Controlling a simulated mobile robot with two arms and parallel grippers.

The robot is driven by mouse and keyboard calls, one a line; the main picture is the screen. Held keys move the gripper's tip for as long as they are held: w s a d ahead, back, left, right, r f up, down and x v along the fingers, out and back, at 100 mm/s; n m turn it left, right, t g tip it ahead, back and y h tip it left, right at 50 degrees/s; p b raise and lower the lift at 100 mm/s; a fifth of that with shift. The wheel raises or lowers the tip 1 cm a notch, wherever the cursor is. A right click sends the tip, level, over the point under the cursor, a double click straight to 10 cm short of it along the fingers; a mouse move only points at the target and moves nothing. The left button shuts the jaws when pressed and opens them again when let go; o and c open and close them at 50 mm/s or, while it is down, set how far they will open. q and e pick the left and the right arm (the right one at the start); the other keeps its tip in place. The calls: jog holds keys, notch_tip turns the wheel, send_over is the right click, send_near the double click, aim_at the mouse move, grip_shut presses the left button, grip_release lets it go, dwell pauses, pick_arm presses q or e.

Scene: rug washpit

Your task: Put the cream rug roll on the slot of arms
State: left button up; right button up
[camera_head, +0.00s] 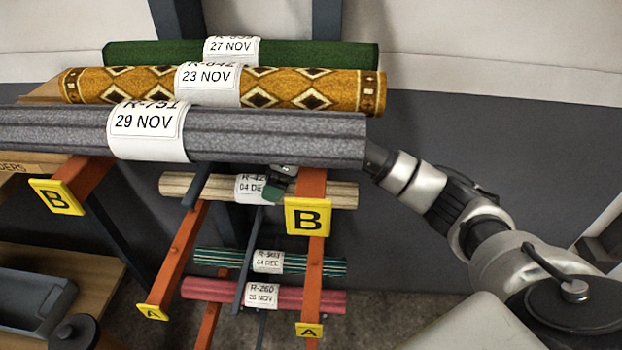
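The cream rug roll (215,188) lies level below and behind the big grey roll, with a white tag reading 04 DEC. An orange arm with a yellow B plate (307,216) crosses in front of its right part. Another orange arm with a B plate (57,196) is at left. Lower orange arms carry A plates (152,312). My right arm comes in from the right and passes behind the grey roll (270,137). A dark, greenish tip that looks like my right gripper (279,187) shows at the cream roll's tag; its fingers are mostly hidden. My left gripper is out of view.
Above the grey roll are a patterned gold roll (330,91) and a green roll (150,53). Below the cream roll are a teal striped roll (215,262) and a red roll (215,289). A grey bin (35,300) and a black-topped container (75,332) stand lower left.

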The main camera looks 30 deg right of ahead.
jog(key=s+d, duration=0.1)
jog(key=d, duration=0.1)
jog(key=s+d, duration=0.1)
jog(key=d, duration=0.1)
jog(key=s+d, duration=0.2)
jog(key=shift+d, duration=0.1)
jog(key=shift+s+d, duration=0.45)
jog(key=shift+d, duration=0.1)
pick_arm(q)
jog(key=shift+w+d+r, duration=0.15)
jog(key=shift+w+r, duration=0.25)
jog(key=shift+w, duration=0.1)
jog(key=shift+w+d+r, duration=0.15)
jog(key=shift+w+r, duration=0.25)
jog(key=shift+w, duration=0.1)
pick_arm(e)
jog(key=shift+d, duration=0.1)
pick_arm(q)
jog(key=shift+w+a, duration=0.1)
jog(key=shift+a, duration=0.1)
